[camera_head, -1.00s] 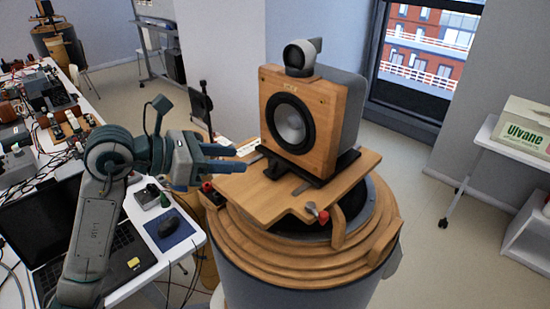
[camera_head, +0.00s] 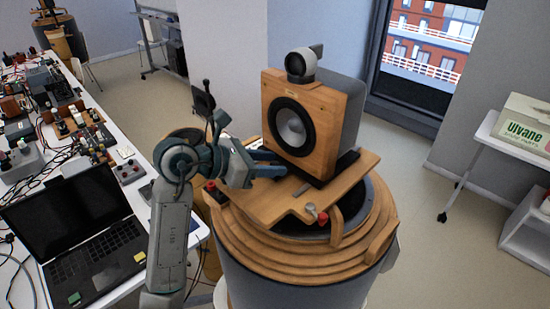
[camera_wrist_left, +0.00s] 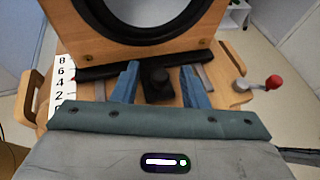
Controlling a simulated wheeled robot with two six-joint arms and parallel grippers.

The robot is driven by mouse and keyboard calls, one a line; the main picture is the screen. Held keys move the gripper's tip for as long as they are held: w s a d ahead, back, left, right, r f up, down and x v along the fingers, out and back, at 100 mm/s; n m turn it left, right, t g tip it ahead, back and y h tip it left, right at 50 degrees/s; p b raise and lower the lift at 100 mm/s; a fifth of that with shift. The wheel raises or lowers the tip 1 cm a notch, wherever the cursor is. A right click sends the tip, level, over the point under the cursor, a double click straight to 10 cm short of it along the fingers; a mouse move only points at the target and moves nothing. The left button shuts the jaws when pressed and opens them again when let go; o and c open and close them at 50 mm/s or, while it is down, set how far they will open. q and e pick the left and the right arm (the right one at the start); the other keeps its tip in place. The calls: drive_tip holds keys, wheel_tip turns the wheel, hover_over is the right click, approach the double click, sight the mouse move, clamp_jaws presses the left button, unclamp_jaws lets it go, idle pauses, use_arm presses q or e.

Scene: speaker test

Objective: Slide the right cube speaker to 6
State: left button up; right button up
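The cube speaker (camera_head: 327,128), with a wooden front, black-ringed cone and round grey tweeter on top, stands upright on a wooden board (camera_head: 290,200). In the left wrist view its lower front (camera_wrist_left: 200,50) fills the top. A black knob (camera_wrist_left: 157,82) sits at its base. My left gripper (camera_head: 268,163) is at the speaker's lower front. In the wrist view, the gripper (camera_wrist_left: 160,84) is open, with blue fingers on either side of the knob and gaps visible. A white number scale (camera_wrist_left: 62,85) reads 8, 6, 4, 2 downward. A red mark (camera_wrist_left: 73,80) lies near 6 and 4. My right gripper is not in view.
The board rests on a round drum with wooden rings (camera_head: 285,262). A red-knobbed crank (camera_wrist_left: 272,82) sticks up at the board's right. A laptop (camera_head: 85,235) and cluttered bench lie left. A box (camera_head: 525,125) stands on a white table at right.

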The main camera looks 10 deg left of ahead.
sight(292, 160)
use_arm(q)
drive_tip(key=shift+x, duration=0.85)
clamp_jaws()
drive_tip(key=shift+w+d+b, duration=0.3)
drive_tip(key=shift+w+d, duration=0.05)
drive_tip(key=shift+w, duration=0.1)
drive_tip(key=shift+w+d, duration=0.2)
drive_tip(key=shift+w, duration=0.05)
drive_tip(key=shift+w+d, duration=0.1)
drive_tip(key=shift+w, duration=0.1)
drive_tip(key=shift+c, duration=0.4)
unclamp_jaws()
drive_tip(key=shift+o, duration=0.4)
drive_tip(key=shift+s, duration=0.15)
